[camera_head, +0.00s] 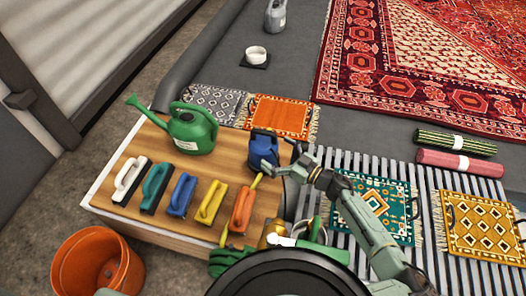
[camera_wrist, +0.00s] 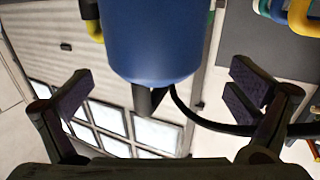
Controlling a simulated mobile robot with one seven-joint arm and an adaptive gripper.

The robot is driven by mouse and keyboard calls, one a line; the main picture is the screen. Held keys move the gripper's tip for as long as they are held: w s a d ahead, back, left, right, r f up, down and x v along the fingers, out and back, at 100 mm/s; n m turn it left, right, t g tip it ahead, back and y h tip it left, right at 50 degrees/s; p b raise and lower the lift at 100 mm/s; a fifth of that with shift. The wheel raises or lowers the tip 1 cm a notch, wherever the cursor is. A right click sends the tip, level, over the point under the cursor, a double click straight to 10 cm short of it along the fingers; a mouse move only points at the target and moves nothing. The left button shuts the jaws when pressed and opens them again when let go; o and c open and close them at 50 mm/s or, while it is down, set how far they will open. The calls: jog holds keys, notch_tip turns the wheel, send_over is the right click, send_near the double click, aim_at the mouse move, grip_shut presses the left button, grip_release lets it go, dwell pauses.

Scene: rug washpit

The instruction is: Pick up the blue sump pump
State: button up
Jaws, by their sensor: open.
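The blue sump pump (camera_head: 262,148) stands on the wooden bench top near its right edge, to the right of the green watering can. In the wrist view the pump's blue body (camera_wrist: 155,40) fills the top middle, with a dark spout and a black cord at its end. My gripper (camera_head: 276,170) is beside the pump, at its lower right in the head view. In the wrist view my gripper (camera_wrist: 160,92) is open, one finger to each side of the pump's end. Neither finger appears to touch it. The pump's side facing my arm is partly hidden in the head view.
A green watering can (camera_head: 192,130) stands left of the pump. Several brushes, including a yellow one (camera_head: 213,203) and an orange one (camera_head: 242,208), lie in a row nearer. An orange bucket (camera_head: 98,262) is on the floor. Small rugs, including an orange one (camera_head: 280,116), lie behind and right.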

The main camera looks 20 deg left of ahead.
aim_at(263, 143)
jog(key=x, duration=0.3)
jog(key=f+x, duration=0.1)
jog(key=x, duration=0.1)
jog(key=shift+w+a, duration=0.2)
jog(key=shift+w, duration=0.2)
jog(key=c, duration=1.8)
jog(key=shift+r, duration=0.2)
jog(key=shift+c, duration=0.4)
